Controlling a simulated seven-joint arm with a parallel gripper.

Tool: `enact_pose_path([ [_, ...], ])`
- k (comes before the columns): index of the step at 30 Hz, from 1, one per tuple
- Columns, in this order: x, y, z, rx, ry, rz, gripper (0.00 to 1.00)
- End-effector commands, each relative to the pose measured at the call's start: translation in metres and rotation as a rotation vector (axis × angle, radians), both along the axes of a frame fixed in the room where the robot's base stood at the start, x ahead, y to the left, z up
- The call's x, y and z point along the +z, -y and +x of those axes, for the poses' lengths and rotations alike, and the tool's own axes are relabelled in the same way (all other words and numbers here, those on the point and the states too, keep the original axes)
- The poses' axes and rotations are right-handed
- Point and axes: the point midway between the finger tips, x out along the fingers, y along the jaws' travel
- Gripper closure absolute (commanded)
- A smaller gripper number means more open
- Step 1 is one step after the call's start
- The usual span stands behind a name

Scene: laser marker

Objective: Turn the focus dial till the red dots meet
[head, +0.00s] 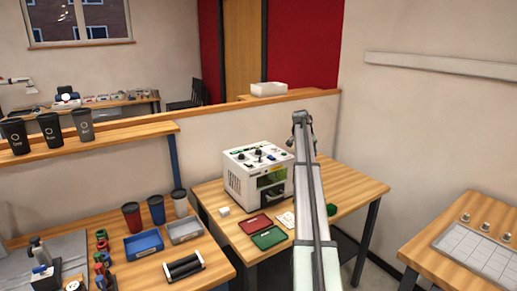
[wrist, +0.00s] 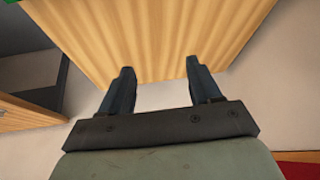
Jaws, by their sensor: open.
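The laser marker (head: 258,172) is a white box with dark knobs on its top panel and a dark window in front. It stands on a wooden table in the head view. Which knob is the focus dial, and any red dots, are too small to tell. My arm reaches up in front of the table, to the right of the marker, and hides part of the table. My gripper (wrist: 160,82) is open and empty in the wrist view, with its two dark fingers apart over bare wood. The marker does not show in the wrist view.
A red tray (head: 255,223), a green tray (head: 269,238) and a small white block (head: 224,211) lie in front of the marker. A green object (head: 331,209) lies right of my arm. The table's right part (head: 352,185) is clear. A low wall stands behind.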

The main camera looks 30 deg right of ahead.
Motion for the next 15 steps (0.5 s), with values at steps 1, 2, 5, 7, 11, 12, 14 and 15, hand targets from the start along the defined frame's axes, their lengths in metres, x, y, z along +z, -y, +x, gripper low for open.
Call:
enact_pose_path([
  [1,0.027,-0.026,0.03,-0.017,0.004,0.063,0.37],
  [2,0.038,-0.043,0.04,-0.031,0.0,0.105,0.37],
  [5,0.08,-0.099,0.071,-0.069,-0.021,0.229,0.37],
  [7,0.107,-0.134,0.086,-0.091,-0.043,0.3,0.37],
  [11,0.144,-0.182,0.101,-0.117,-0.084,0.392,0.37],
  [12,0.152,-0.192,0.103,-0.121,-0.095,0.41,0.37],
  [14,0.16,-0.204,0.105,-0.126,-0.108,0.43,0.37],
  [15,0.163,-0.209,0.106,-0.129,-0.114,0.438,0.37],
])
